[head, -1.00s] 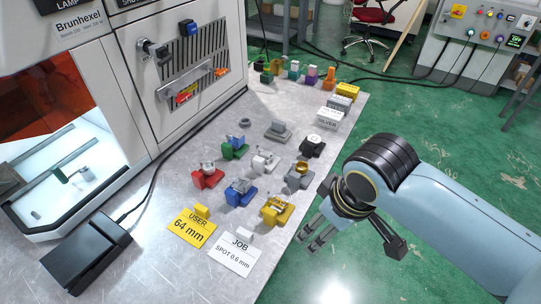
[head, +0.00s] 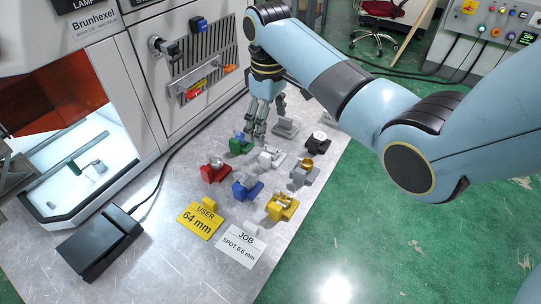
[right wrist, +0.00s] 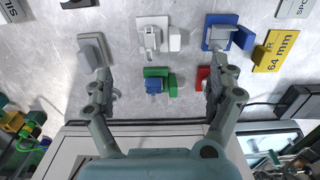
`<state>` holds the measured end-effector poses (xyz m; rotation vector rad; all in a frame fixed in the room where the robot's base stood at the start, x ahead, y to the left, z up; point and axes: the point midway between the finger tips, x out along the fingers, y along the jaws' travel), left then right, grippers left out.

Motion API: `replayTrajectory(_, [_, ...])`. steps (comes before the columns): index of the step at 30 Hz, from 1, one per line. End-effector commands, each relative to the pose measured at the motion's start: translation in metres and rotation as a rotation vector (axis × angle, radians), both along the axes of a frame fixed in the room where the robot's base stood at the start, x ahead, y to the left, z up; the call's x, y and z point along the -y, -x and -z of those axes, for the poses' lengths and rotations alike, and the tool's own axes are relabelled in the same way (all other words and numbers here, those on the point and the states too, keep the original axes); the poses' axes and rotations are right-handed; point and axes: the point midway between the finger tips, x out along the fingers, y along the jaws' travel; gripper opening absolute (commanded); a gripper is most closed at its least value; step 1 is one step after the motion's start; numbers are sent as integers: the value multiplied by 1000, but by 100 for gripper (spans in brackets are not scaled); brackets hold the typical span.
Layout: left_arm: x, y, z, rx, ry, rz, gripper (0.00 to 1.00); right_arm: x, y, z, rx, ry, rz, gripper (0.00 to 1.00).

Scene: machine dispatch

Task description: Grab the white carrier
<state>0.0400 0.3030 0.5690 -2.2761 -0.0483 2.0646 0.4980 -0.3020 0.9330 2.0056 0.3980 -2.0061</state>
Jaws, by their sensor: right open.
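The white carrier (head: 268,157) stands on the metal bench among the coloured carriers, with a grey part on top. It also shows in the right wrist view (right wrist: 152,38), at the top centre. My right gripper (head: 259,137) is open and empty, pointing down over the bench just behind the white carrier. In the wrist view my right gripper (right wrist: 162,72) has its fingers spread wide. The green carrier (right wrist: 158,82) with a blue part appears between them, and the white carrier lies just beyond the tips. My left gripper is not in view.
Close by stand the red carrier (head: 213,170), blue carrier (head: 247,187), yellow carrier (head: 282,206), grey carrier (head: 304,172) and black carrier (head: 318,142). Yellow (head: 201,220) and white (head: 241,246) cards lie in front. The machine (head: 165,75) borders the bench on the left.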

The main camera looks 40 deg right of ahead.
Motion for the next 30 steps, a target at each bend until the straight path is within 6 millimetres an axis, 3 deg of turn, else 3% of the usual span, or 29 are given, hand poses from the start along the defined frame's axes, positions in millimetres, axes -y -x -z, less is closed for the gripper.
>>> replayTrajectory(6, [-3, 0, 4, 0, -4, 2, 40, 0, 0, 38, -5, -1, 0, 90])
replayTrajectory(13, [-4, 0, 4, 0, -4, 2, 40, 1, -1, 57, -4, -1, 0, 90])
replayTrajectory(21, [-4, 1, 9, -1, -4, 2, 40, 2, -2, 97, -3, -1, 0, 90])
replayTrajectory(30, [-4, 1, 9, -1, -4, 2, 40, 2, -3, 101, 0, 0, 0, 89])
